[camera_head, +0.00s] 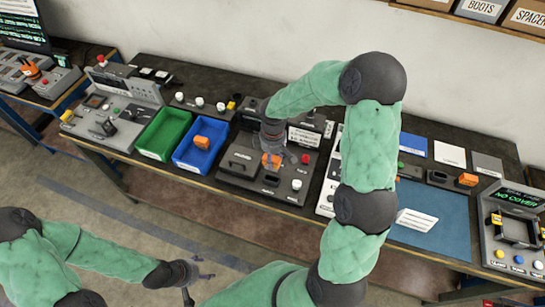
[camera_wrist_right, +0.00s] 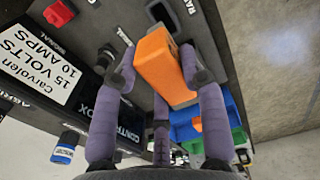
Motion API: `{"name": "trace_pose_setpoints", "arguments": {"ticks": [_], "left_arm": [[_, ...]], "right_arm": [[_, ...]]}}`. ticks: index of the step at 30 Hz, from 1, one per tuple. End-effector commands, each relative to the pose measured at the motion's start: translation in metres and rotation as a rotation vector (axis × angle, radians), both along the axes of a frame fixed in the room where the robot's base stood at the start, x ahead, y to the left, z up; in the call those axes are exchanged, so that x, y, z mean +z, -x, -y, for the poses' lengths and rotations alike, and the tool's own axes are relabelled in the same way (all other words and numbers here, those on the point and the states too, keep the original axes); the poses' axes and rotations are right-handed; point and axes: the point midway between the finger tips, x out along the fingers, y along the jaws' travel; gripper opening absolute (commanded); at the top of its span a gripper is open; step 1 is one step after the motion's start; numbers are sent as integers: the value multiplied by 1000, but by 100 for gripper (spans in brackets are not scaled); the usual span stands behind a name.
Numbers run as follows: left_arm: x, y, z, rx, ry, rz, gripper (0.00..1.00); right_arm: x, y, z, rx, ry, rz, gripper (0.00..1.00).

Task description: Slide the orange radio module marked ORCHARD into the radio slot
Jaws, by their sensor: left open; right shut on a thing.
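My right gripper (camera_head: 277,153) is over the grey control box (camera_head: 238,183) and is shut on an orange module (camera_head: 270,162). In the right wrist view the orange module (camera_wrist_right: 163,68) sits between the purple fingers, close above the dark panel. A dark opening (camera_wrist_right: 157,12) lies beside a partly cut-off label starting "RA", just past the module; the module appears apart from it. No ORCHARD marking is readable on the visible faces. My left gripper (camera_head: 198,272) is open and empty, low in front of the bench.
A blue bin (camera_head: 178,158) holding another orange piece (camera_head: 202,143) and a green bin (camera_head: 148,150) stand left of the box. A white voltage label (camera_wrist_right: 40,60) and red part (camera_wrist_right: 58,13) are near my right gripper. Another orange piece (camera_head: 467,180) lies right.

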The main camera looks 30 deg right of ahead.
Motion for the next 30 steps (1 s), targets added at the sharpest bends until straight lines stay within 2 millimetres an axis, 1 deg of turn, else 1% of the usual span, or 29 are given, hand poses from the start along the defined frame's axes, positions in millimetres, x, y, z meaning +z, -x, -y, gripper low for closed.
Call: {"name": "trace_pose_setpoints", "arguments": {"ticks": [18, 23, 30], "left_arm": [[-38, 0, 0, 0, 0, 0, 65], [-44, 0, 0, 0, 0, 0, 65], [-44, 0, 0, 0, 0, 0, 65]], "right_arm": [[-50, 0, 0, 0, -1, -2, 0], [-57, 0, 0, -1, -2, -1, 0], [-57, 0, 0, -1, -1, -1, 0]]}}
